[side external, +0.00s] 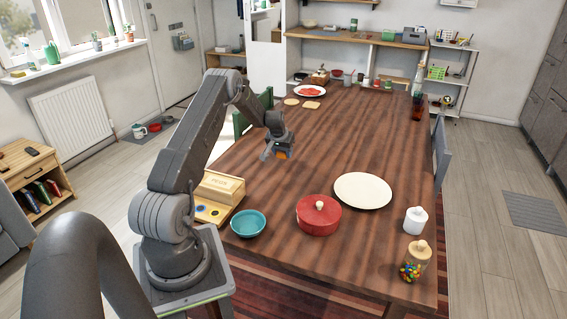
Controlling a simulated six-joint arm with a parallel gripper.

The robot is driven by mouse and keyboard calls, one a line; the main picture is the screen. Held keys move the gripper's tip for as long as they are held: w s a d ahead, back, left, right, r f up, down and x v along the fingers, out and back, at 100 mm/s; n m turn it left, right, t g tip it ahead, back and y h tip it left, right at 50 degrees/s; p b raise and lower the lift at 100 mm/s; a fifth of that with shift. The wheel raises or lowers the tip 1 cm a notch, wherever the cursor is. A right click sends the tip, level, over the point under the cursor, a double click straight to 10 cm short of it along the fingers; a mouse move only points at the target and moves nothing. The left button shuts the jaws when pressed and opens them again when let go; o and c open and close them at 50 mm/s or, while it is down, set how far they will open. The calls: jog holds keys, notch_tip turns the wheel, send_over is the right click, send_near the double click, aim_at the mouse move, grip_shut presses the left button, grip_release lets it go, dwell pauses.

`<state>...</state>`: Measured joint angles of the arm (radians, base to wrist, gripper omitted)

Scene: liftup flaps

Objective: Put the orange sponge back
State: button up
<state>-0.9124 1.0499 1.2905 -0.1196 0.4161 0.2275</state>
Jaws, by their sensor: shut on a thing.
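My gripper (273,156) is above the left half of the wooden table, pointing down and shut on the orange sponge (283,154). Only a small orange patch of the sponge shows between the jaws. It appears to be held above the tabletop, though the exact height is hard to tell. A light wooden box (219,187) with small print on its front and coloured round marks on its lower part stands at the table's left edge, near my base. My arm hides part of it. I cannot tell what is inside it.
A teal bowl (248,223), a red lidded pot (319,215) and a white plate (362,191) stand near the front. A white lidded jar (415,220) and a candy jar (415,262) are at front right. The middle of the table (345,140) is clear.

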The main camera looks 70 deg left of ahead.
aim_at(282, 158)
jog(key=shift+f, duration=2.25)
jog(key=o, duration=0.9)
jog(key=shift+f, duration=0.15)
jog(key=shift+c, duration=0.2)
